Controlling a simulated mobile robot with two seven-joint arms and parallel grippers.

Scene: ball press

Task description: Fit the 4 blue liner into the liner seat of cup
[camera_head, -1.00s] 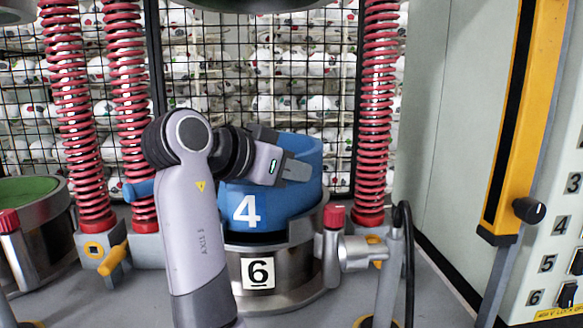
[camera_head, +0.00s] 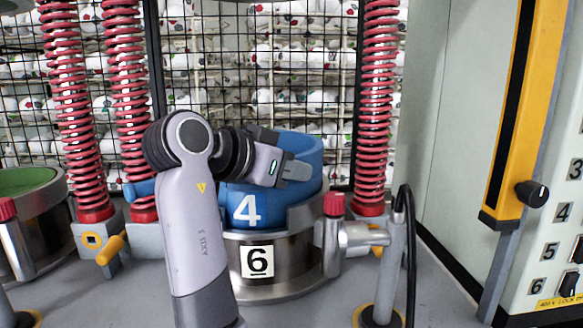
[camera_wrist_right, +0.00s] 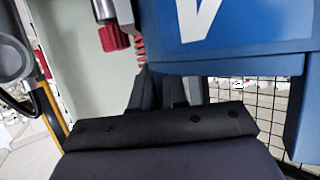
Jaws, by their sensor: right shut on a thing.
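The blue liner (camera_head: 300,146) marked 4 is a thick ring in the middle of the head view. It stands partly inside the metal cup (camera_head: 302,262), which carries a label 6. Much of the liner shows above the cup's rim. My right gripper (camera_head: 292,172) is shut on the liner, at its upper part. My right arm hides the liner's left side and part of the cup. The liner (camera_wrist_right: 240,50) and my right gripper's fingers (camera_wrist_right: 172,92) also show in the right wrist view. I cannot tell whether the liner touches the seat. My left gripper is not in view.
Red springs (camera_head: 372,110) stand behind the cup on both sides. A red-capped post (camera_head: 333,225) and a clamp with a black cable (camera_head: 405,235) are close on its right. A green-topped cup (camera_head: 28,181) stands at the left. A control panel (camera_head: 560,240) is at the right.

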